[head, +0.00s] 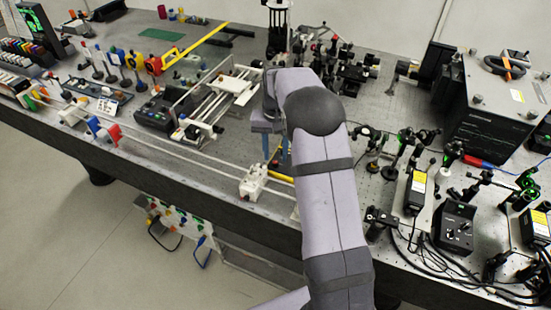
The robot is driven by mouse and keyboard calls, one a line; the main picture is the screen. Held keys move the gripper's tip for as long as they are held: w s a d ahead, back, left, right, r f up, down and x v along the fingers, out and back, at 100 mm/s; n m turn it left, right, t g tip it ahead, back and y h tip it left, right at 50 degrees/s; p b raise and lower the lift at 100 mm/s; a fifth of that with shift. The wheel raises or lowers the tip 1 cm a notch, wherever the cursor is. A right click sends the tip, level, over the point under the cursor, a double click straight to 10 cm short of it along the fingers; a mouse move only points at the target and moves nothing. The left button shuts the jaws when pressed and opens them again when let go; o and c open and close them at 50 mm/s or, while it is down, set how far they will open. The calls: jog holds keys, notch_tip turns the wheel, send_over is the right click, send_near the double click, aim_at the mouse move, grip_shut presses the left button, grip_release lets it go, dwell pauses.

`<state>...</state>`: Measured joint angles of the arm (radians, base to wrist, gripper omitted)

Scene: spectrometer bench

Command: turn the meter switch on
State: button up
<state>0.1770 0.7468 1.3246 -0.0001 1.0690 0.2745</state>
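My gripper (275,158) is over the middle of the bench, pointing down. Its two bluish fingers show a gap between them, and I see nothing held there. My own arm hides part of the gripper and the bench behind it. I cannot tell for sure which device is the meter. A small black box with a pale switch or knob on its face (456,229) stands at the front right, well away from my gripper. A dark box with small controls (163,114) stands left of my gripper. Switch positions are too small to read.
The perforated bench (215,165) is crowded with optics mounts. A white block on the rails (253,184) stands below my gripper. Yellow-labelled boxes (417,190) and loose black cables (425,268) lie at the right. A large black instrument (485,135) stands at the back right.

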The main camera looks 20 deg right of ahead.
aim_at(276, 162)
jog(key=shift+r+b, duration=0.5)
jog(key=shift+r, duration=1.8)
jog(key=s+a+f+n, duration=0.2)
jog(key=s+a, duration=0.1)
jog(key=s, duration=0.6)
jog(key=s+a+f+n, duration=0.1)
jog(key=s+a, duration=0.2)
jog(key=s, duration=0.7)
jog(key=s+a+f+n, duration=0.2)
jog(key=s+a, duration=0.1)
jog(key=s, duration=0.6)
notch_tip(276, 162, down, 11)
jog(key=b, duration=1.1)
jog(key=shift+r, duration=0.15)
jog(key=shift+r, duration=0.15)
